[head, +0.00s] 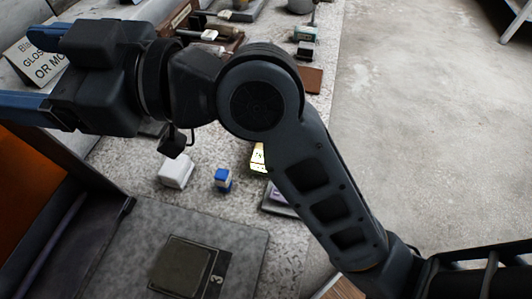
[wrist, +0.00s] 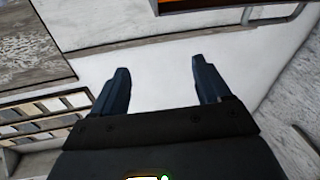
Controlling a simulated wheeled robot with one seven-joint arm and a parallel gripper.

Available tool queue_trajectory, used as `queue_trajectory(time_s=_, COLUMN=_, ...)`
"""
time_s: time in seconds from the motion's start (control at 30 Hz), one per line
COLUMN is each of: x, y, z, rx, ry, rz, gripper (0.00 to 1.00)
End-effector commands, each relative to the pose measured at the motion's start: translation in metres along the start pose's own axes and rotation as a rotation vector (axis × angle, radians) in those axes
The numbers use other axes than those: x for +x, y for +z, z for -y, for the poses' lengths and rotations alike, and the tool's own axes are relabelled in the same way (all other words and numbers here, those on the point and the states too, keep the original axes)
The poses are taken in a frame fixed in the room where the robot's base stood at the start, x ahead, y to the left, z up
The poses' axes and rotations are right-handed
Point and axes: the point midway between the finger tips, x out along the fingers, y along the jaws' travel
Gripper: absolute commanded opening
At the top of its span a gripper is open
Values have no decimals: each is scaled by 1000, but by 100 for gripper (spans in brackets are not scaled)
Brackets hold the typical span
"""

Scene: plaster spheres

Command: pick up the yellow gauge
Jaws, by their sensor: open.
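A small yellow thing (head: 258,158) with dark marks, which looks like the yellow gauge, lies on the speckled grey worktop in the head view. My arm hides its right part. My gripper (wrist: 161,70) is open, with two blue fingers apart and nothing between them in the wrist view. In the head view its blue fingers (head: 28,75) point left at the upper left, well away from the yellow thing. A small bright patch with yellow and green edges (wrist: 146,178) shows at the bottom of the wrist view; I cannot tell what it is.
A white block (head: 176,171) and a blue-and-white block (head: 222,180) stand left of the yellow thing. A dark square piece (head: 180,267) marked 3 lies at the front. A sign (head: 34,63) stands behind my gripper. Bare floor (head: 420,120) lies to the right.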

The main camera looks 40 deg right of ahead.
Motion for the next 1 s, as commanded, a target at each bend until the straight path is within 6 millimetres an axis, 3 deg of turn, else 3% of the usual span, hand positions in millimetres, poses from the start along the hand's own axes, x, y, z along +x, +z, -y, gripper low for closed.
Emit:
queue_trajectory(time_s=0.23, x=8, y=11, z=17, rx=-305, ry=-270, rz=144, gripper=77)
queue_trajectory(time_s=0.47, x=-14, y=56, z=20, rx=-580, ry=-517, rz=371, gripper=77)
queue_trajectory(time_s=0.67, x=-60, y=108, z=0, rx=-785, ry=-734, rz=636, gripper=77)
queue_trajectory(time_s=0.8, x=-108, y=143, z=-27, rx=-892, ry=-888, rz=855, gripper=77)
queue_trajectory(time_s=1.0, x=-180, y=172, z=-69, rx=-958, ry=-1079, rz=1140, gripper=77)
